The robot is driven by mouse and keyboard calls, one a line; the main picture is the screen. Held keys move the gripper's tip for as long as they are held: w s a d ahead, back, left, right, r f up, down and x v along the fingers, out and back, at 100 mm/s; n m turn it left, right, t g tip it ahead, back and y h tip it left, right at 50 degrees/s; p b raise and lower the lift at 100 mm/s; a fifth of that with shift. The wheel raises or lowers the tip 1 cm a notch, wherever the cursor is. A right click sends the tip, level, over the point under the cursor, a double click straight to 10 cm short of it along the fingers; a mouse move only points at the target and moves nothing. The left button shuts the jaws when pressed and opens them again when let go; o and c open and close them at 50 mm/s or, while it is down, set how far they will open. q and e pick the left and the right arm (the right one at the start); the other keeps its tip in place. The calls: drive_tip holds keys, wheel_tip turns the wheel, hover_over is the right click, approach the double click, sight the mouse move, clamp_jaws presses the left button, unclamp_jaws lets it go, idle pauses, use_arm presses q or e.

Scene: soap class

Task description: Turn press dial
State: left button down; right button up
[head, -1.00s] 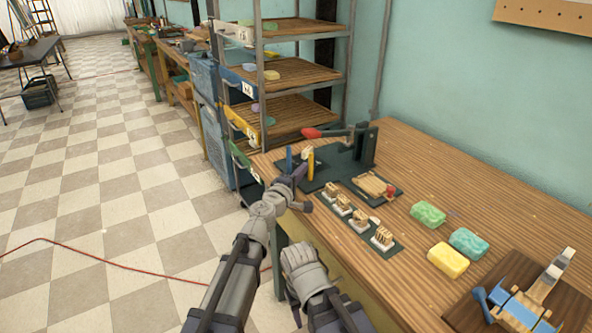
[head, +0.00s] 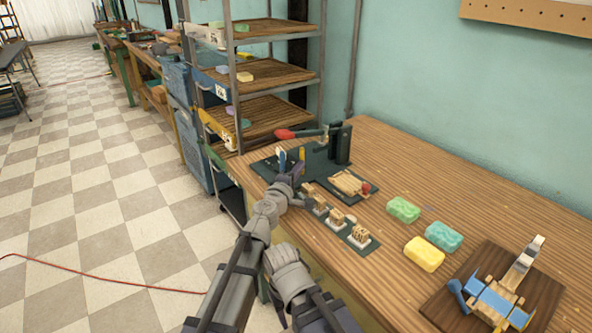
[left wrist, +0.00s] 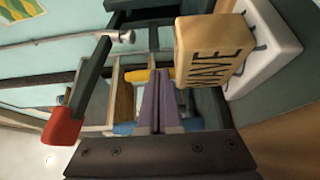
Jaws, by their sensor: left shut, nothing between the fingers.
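The press is a dark green upright (head: 341,145) on a dark base plate, with a lever ending in a red handle (head: 287,134). I cannot clearly pick out its dial. My left gripper (head: 289,180) is shut and empty, at the table's left edge, in front of the base plate and beside the row of stamps. In the left wrist view its purple fingers (left wrist: 157,88) are together, with the red handle (left wrist: 62,127) to their left. A wooden block marked WAVE (left wrist: 213,52) stands close to their right. My right gripper cannot be made out.
Green (head: 403,209), teal (head: 443,236) and yellow (head: 424,254) soaps lie to the right. A shelf rack (head: 272,70) stands behind left.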

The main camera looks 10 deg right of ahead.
use_arm(q)
drive_tip(key=shift+w+d, duration=0.15)
drive_tip(key=shift+d, duration=0.15)
idle(0.5)
